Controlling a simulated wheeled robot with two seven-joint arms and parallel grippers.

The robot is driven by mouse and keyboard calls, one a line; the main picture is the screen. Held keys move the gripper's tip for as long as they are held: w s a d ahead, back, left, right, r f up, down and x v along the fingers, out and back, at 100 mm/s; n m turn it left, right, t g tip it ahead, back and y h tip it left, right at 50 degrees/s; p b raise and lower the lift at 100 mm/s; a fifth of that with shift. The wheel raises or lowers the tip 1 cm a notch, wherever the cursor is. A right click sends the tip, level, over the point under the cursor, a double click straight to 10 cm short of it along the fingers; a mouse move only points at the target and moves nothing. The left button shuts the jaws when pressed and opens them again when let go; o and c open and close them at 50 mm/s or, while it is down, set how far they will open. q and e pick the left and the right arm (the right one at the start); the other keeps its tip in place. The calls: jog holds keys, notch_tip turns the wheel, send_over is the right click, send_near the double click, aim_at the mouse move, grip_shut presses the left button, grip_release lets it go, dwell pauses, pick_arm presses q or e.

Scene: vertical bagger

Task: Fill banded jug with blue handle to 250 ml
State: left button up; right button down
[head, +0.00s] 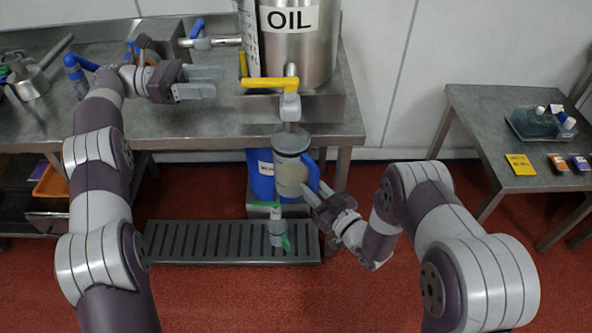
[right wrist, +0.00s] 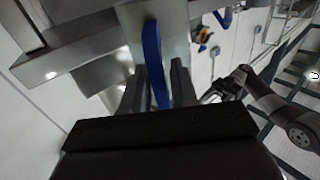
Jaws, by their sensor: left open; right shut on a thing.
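The banded jug (head: 289,172) has a grey upper part, a pale cream lower part and a blue handle (head: 314,178). It hangs upright below the outlet of the OIL tank's tap (head: 290,106). I cannot tell its liquid level or whether oil is flowing. My right gripper (head: 311,194) is shut on the blue handle, which also shows between the fingers in the right wrist view (right wrist: 152,55). The yellow tap lever (head: 268,83) points left from the tap. My left gripper (head: 219,83) is open and empty, left of the lever and apart from it.
A blue container (head: 261,176) is behind the jug. A small bottle (head: 276,228) stands on the floor grate (head: 200,240) below. A side table (head: 480,105) at right holds a tray of bottles.

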dwell(0.3)
jog(key=shift+s+r, duration=0.1)
jog(key=shift+s, duration=0.2)
jog(key=s+p, duration=0.3)
jog(key=s, duration=0.8)
jog(key=shift+s, duration=0.2)
